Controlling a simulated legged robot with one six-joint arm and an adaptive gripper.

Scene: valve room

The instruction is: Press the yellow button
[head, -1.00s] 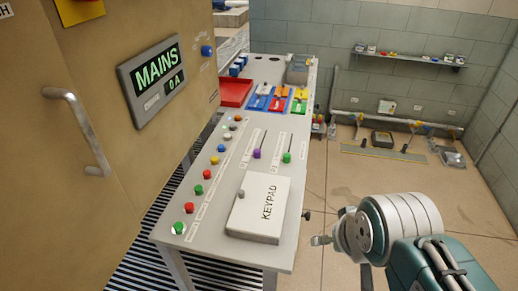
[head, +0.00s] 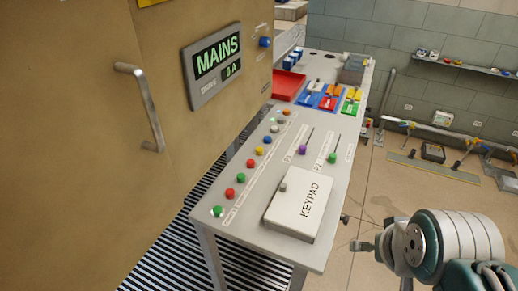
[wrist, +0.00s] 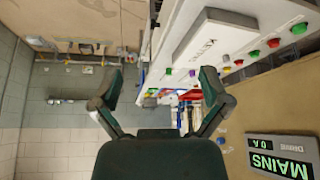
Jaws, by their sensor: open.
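The yellow button (head: 259,151) is one of a row of round coloured buttons along the left edge of the grey console (head: 240,226) in the head view. A red button is just nearer, and more buttons lie beyond it. In the wrist view it shows small at right of centre (wrist: 227,69). My gripper (head: 362,246) is to the right of the console in the head view, apart from it and well away from the button. In the wrist view its two fingers (wrist: 160,88) are spread with nothing between them.
A white keypad box (head: 300,203) and two sliders with purple (head: 303,150) and green (head: 332,158) knobs lie on the console between my gripper and the buttons. A tan cabinet with a MAINS display (head: 213,66) stands at left.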

